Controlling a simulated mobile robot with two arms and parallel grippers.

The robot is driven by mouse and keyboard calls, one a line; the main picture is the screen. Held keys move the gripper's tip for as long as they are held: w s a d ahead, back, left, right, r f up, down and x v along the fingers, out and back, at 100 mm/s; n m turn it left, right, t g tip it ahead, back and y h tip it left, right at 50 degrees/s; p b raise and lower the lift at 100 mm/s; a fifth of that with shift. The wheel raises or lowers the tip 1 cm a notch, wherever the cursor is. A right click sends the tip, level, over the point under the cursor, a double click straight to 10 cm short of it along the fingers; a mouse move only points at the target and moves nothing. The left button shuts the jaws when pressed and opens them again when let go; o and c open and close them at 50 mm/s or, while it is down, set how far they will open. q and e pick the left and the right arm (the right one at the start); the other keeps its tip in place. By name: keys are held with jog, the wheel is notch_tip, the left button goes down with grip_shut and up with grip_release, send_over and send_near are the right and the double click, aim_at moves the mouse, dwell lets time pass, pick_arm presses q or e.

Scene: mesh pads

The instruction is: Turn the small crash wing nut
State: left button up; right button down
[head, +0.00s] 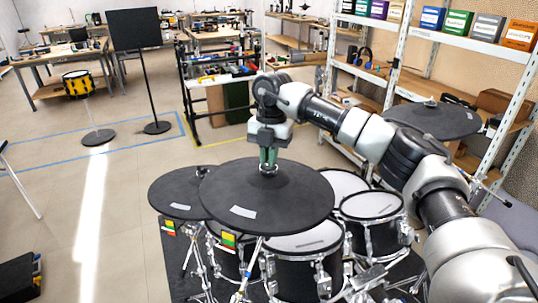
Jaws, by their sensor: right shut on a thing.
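A drum kit with dark cymbal pads stands in front of me. The larger crash pad (250,205) is in the middle, and a smaller pad (172,193) lies to its left, partly behind it. My right gripper (268,160) points down at the centre of the larger pad, shut on the wing nut (267,171) at the top of its stand. The nut is small and mostly hidden between the fingers. My left gripper is not in view.
Several drums (372,208) stand below and right of the pads. Another cymbal pad (432,118) is at the right, behind my right arm. Shelves with boxes (480,48) stand at the back right. Open floor (120,215) lies to the left.

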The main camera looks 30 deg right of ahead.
jog(key=m, duration=0.3)
jog(key=shift+d+r+m, duration=0.1)
jog(key=shift+r+m, duration=0.15)
jog(key=shift+m, duration=0.15)
jog(key=shift+w+m+p, duration=0.1)
jog(key=shift+m+p, duration=0.25)
jog(key=shift+m, duration=1.55)
jog(key=c, duration=1.2)
grip_release()
jog(key=shift+f, duration=0.15)
